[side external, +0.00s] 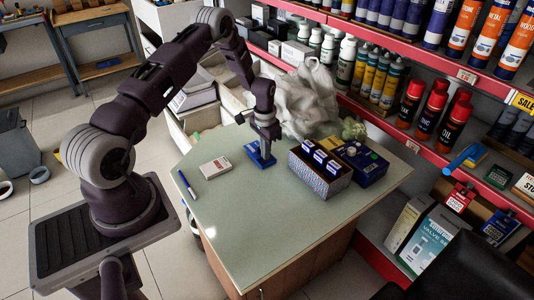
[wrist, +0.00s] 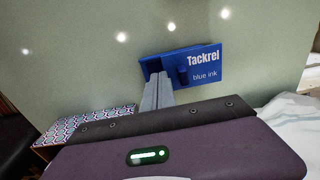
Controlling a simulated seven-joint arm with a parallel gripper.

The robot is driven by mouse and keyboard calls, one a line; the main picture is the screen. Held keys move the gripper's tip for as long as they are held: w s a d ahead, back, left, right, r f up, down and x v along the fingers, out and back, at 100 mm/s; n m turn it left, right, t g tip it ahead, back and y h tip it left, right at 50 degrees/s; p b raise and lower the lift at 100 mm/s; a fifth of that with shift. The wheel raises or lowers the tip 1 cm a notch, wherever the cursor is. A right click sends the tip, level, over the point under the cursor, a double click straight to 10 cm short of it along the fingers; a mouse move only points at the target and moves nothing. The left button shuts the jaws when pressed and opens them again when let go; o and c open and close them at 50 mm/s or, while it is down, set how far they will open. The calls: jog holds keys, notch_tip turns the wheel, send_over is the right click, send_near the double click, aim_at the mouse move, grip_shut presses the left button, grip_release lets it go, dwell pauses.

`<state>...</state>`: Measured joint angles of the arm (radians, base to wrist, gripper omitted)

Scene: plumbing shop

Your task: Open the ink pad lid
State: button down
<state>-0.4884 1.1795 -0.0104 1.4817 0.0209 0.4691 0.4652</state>
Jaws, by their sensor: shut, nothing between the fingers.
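The blue ink pad (side external: 256,157) lies on the green tabletop, left of the patterned box. In the wrist view the blue ink pad (wrist: 205,66) shows the label "Tackrel blue ink" and a small dark blue tab near the fingers. My gripper (side external: 264,153) points down at the pad. In the wrist view my gripper (wrist: 157,80) has its grey fingers together and empty, over the pad's left part. They hide some of it. I cannot tell whether the fingertips touch the pad. The lid looks closed, but its edge is not clear.
A patterned box (side external: 312,182) with small blue boxes stands right of the pad, beside a dark blue box (side external: 372,168). A white plastic bag (side external: 305,100) sits behind. A white card box (side external: 215,168) and blue marker (side external: 187,185) lie left. The front tabletop is clear.

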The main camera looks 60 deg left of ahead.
aim_at(257, 148)
jog(key=shift+s+a+f, duration=0.1)
jog(key=shift+a+f, duration=0.05)
jog(key=shift+a, duration=0.55)
jog(key=shift+s+a+f, duration=0.1)
jog(key=shift+a+f, duration=0.05)
jog(key=shift+a, duration=0.55)
jog(key=shift+s+a+f, duration=0.1)
jog(key=shift+a+f, duration=0.05)
jog(key=shift+a, duration=0.55)
jog(key=shift+d, duration=0.2)
jog(key=shift+w+a+r, duration=0.1)
jog(key=shift+r, duration=1.7)
jog(key=shift+w+r, duration=0.1)
jog(key=shift+r, duration=1.7)
